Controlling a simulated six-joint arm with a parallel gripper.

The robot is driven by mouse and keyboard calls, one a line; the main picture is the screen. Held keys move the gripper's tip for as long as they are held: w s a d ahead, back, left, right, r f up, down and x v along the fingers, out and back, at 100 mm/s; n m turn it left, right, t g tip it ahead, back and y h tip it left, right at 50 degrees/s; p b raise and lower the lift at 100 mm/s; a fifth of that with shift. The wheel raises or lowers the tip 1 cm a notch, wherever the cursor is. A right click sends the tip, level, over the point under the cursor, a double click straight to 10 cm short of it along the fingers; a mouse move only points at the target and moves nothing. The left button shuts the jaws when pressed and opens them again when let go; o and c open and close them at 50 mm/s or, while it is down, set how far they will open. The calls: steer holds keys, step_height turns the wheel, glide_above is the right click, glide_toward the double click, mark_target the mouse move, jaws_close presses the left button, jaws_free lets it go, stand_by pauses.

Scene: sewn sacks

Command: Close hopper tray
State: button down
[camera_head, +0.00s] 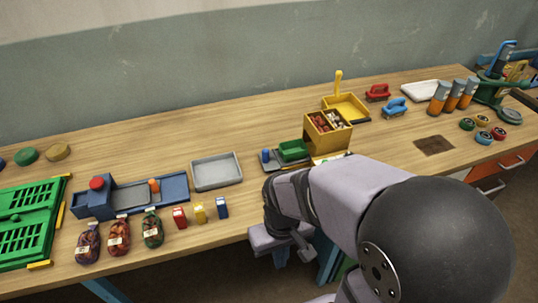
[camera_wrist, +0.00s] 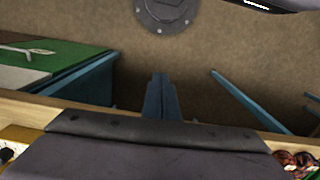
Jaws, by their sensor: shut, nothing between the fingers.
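A yellow box with compartments holding red and pale items, apparently the hopper (camera_head: 314,139), stands mid-table in the head view. A pale piece (camera_head: 328,159) shows at its front foot, partly hidden by my arm; I cannot tell if this is its tray or how far out it sits. My gripper (camera_head: 303,245) is low at the table's front edge, left of and nearer than the hopper. In the wrist view my gripper (camera_wrist: 160,92) has its fingers together, with nothing between them, over the floor. A yellow part (camera_wrist: 22,133) shows at bottom left there.
Left of the hopper are a green bin (camera_head: 293,150) and a grey tray (camera_head: 216,172). Several filled sacks (camera_head: 119,238) and small coloured boxes (camera_head: 200,213) lie along the front left. A yellow pan (camera_head: 345,106) stands behind the hopper. Blue table legs (camera_head: 328,262) stand below the edge.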

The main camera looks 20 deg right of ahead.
steer(key=w+a+r+n+t+h, duration=0.1)
steer(key=w, duration=0.6)
steer(key=w+a+r+n+t+h+p, duration=0.1)
steer(key=w+a+r+n, duration=0.1)
steer(key=w, duration=0.5)
steer(key=w+a+r+n+t+h+p, duration=0.1)
steer(key=w+a+n, duration=0.1)
steer(key=w, duration=0.5)
steer(key=shift+a+r+h, duration=0.15)
steer(key=shift+h, duration=0.15)
steer(key=w+d+r+m+t+h, duration=0.1)
steer(key=w+r+m+t, duration=0.2)
steer(key=w+r+m, duration=0.1)
steer(key=shift+w+d+r, duration=0.3)
steer(key=shift+w+r, duration=0.5)
steer(key=shift+w, duration=0.3)
